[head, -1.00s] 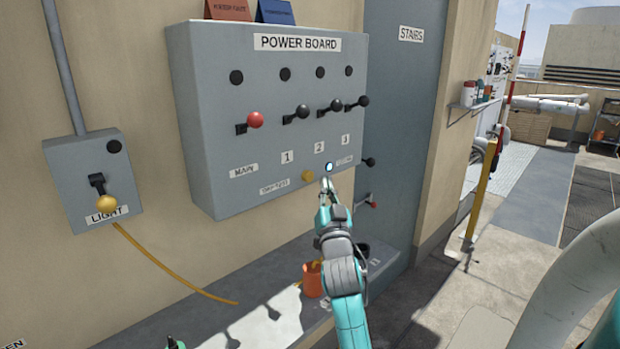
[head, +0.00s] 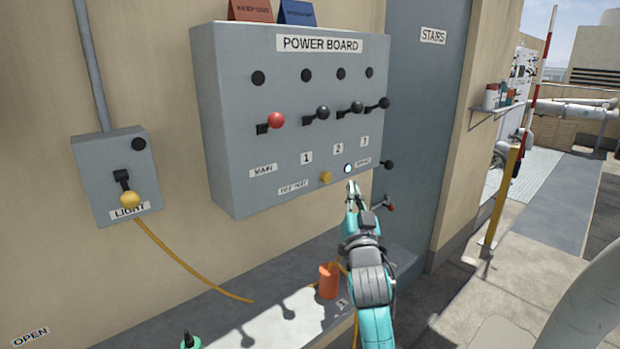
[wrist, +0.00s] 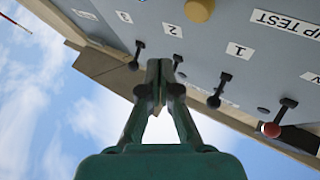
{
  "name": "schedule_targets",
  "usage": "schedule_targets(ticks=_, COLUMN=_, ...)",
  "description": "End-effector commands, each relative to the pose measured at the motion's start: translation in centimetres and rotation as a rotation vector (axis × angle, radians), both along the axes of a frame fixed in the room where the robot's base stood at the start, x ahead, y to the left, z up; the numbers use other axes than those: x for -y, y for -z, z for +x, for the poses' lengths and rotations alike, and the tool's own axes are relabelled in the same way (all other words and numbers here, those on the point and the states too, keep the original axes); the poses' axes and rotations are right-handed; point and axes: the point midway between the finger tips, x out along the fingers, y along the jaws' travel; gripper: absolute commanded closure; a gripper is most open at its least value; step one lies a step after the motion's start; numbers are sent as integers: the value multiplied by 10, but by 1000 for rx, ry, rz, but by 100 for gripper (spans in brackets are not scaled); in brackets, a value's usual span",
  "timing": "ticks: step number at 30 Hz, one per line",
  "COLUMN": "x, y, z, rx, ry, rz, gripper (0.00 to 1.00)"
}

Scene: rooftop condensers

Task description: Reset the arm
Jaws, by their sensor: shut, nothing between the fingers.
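My teal arm reaches up toward the grey power board (head: 235,100) on the wall. In the wrist view the shut gripper (wrist: 160,65) points up, with the board's underside view filling the top. The board carries a red-knobbed main lever (head: 276,120) and black-knobbed levers 1 (head: 323,112), 2 (head: 357,107) and 3 (head: 384,103). A yellow button (head: 326,177) sits low on it. Whether my fingertips touch the board is unclear.
A light box (head: 110,180) with a yellow-knobbed lever (head: 130,200) hangs at left. An orange cup (head: 328,282) stands on the ledge (head: 280,318) below the board. A stairs door (head: 425,120) and yellow post (head: 499,195) are at right.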

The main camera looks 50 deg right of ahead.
Motion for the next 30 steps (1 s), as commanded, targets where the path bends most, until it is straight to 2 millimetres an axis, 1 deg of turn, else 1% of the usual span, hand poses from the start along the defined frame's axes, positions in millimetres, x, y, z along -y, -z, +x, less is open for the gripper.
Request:
schedule_targets(ticks=9, x=-1, y=2, z=1, rx=-2, ry=-2, rz=0, gripper=100)
schedule_targets(ticks=11, x=-5, y=7, z=2, rx=-8, ry=-9, rz=5, gripper=100)
schedule_targets(ticks=14, x=-21, y=29, z=7, rx=-33, ry=-35, rz=17, gripper=100)
schedule_targets(ticks=17, x=-50, y=63, z=13, rx=-74, ry=-79, rz=36, gripper=100)
schedule_targets(ticks=18, x=-64, y=78, z=15, rx=-93, ry=-100, rz=42, gripper=100)
schedule_targets(ticks=22, x=-109, y=124, z=16, rx=-154, ry=-168, rz=64, gripper=100)
schedule_targets(ticks=23, x=-120, y=133, z=14, rx=-168, ry=-183, rz=68, gripper=100)
schedule_targets(ticks=24, x=-134, y=146, z=13, rx=-186, ry=-204, rz=75, gripper=100)
schedule_targets(ticks=26, x=-155, y=165, z=9, rx=-214, ry=-235, rz=82, gripper=100)
schedule_targets(ticks=27, x=-169, y=177, z=5, rx=-232, ry=-256, rz=90, gripper=100)
schedule_targets(ticks=29, x=-189, y=193, z=-1, rx=-260, ry=-285, rz=95, gripper=100)
schedule_targets(ticks=30, x=-203, y=204, z=-6, rx=-279, ry=-306, rz=100, gripper=100)
